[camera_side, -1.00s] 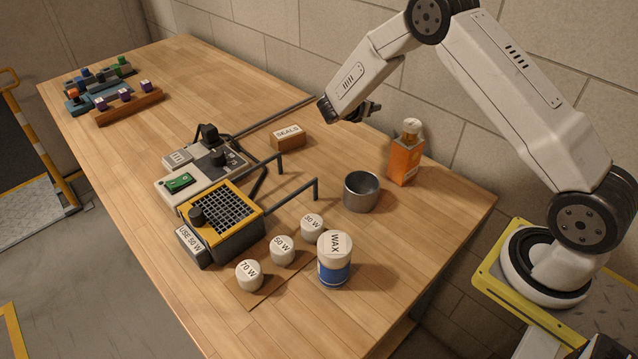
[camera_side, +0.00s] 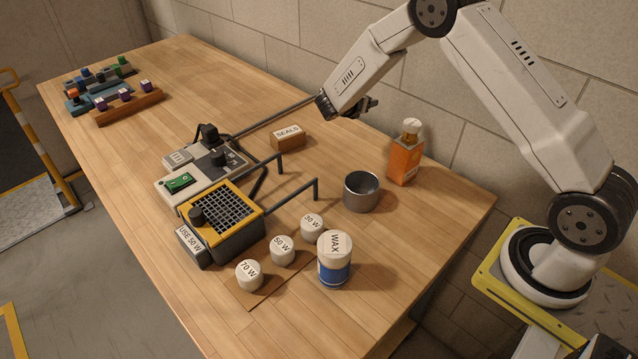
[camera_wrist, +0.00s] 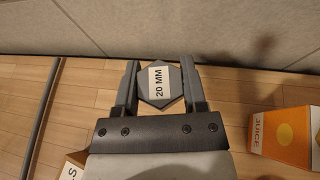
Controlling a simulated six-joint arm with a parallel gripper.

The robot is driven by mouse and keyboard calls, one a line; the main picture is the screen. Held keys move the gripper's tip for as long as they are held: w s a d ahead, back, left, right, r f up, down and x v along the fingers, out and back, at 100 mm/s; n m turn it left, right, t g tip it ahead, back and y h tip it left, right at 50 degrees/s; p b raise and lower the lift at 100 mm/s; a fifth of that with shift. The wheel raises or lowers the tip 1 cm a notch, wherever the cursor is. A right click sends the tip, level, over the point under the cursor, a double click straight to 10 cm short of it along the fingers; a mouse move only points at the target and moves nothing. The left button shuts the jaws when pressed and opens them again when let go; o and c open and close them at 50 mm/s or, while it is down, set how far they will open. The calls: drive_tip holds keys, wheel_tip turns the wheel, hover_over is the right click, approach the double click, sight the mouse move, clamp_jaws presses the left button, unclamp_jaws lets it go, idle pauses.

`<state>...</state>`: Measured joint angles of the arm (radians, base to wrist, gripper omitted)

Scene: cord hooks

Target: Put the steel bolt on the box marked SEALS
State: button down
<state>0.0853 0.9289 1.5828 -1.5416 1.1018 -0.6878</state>
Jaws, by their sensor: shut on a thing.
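The steel bolt (camera_wrist: 172,98) shows in the wrist view as a grey hexagonal head with a white label reading 20 MM. My gripper (camera_wrist: 158,76) is shut on it, one finger on each side. In the side view my gripper (camera_side: 365,106) is above the table near the back wall, and the bolt is too small to make out clearly there. The box marked SEALS (camera_side: 287,143) is a small brown block with a white label on top, below and left of my gripper. A corner of it shows at the lower left of the wrist view (camera_wrist: 72,172).
An orange juice carton (camera_side: 404,164) and a grey metal cup (camera_side: 361,194) stand to the right of the box. A soldering station (camera_side: 215,158) with bent rods lies left. A long grey rod (camera_side: 275,117) runs behind the box. A WAX jar (camera_side: 335,262) stands in front.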

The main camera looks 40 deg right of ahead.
drive_tip(key=a+r+n+t+y, duration=0.2)
drive_tip(key=a+r+n+t, duration=0.2)
drive_tip(key=a, duration=0.4)
drive_tip(key=a+r+n+t+y, duration=0.2)
drive_tip(key=a+r+n+t, duration=0.1)
drive_tip(key=a, duration=0.5)
hover_over(288, 131)
drive_tip(key=s, duration=0.1)
wheel_tip(288, 131, down, 8)
drive_tip(key=shift+f, duration=0.1)
drive_tip(key=shift+w+f, duration=0.35)
drive_tip(key=shift+f, duration=0.1)
drive_tip(key=shift+w+f, duration=0.1)
drive_tip(key=shift+w+f, duration=0.15)
drive_tip(key=shift+f, duration=1.55)
drive_tip(key=shift+f, duration=0.15)
